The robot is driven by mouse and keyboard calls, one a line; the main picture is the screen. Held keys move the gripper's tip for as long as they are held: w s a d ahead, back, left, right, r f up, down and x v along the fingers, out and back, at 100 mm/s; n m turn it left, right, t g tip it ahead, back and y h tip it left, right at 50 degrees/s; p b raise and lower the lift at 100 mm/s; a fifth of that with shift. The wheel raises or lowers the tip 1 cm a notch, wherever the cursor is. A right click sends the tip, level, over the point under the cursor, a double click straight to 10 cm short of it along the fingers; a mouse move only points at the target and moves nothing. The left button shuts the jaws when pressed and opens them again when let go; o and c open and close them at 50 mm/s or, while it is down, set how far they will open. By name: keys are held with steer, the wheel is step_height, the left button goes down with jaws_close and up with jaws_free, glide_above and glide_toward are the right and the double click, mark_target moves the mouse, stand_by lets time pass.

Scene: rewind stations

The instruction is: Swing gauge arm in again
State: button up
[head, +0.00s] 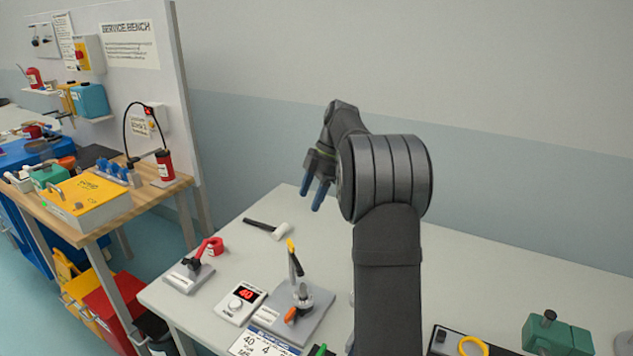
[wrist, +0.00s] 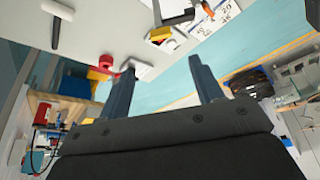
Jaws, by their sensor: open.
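A station with a grey base plate (head: 303,318) stands on the light table. Its slim dark arm (head: 296,265) with a yellow tip points up and slightly left, and an orange handle (head: 291,314) sits low at its front; I take this for the gauge arm, but cannot be certain. My gripper (head: 312,194) is in the air above and behind it, apart from it, jaws open and empty. In the wrist view my gripper (wrist: 162,63) shows two separated dark fingers with nothing between them.
A white-headed hammer (head: 268,229) lies behind. A green block (head: 556,336) and yellow ring (head: 473,346) are at the right. The table's back middle looks clear.

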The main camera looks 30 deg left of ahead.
mark_target(291, 244)
steer(key=shift+v, duration=1.9)
steer(key=shift+f, duration=0.1)
steer(key=x, duration=1.7)
steer(key=shift+s+a+f, duration=0.1)
steer(key=m+t, duration=0.1)
steer(key=m, duration=0.1)
steer(key=m+y, duration=0.1)
steer(key=m, duration=0.2)
steer(key=m+t, duration=0.1)
steer(key=m, duration=0.2)
steer(key=shift+s+d+t+y, duration=0.2)
steer(key=shift+s+t+y, duration=0.1)
steer(key=shift+s+y, duration=0.1)
steer(key=m, duration=0.2)
steer(key=m+t, duration=0.1)
steer(key=m, duration=0.1)
steer(key=shift+s+t, duration=0.15)
steer(key=shift+t, duration=0.15)
steer(key=shift+s+m+t, duration=0.2)
steer(key=shift+m+t, duration=0.5)
steer(key=shift+m, duration=1.2)
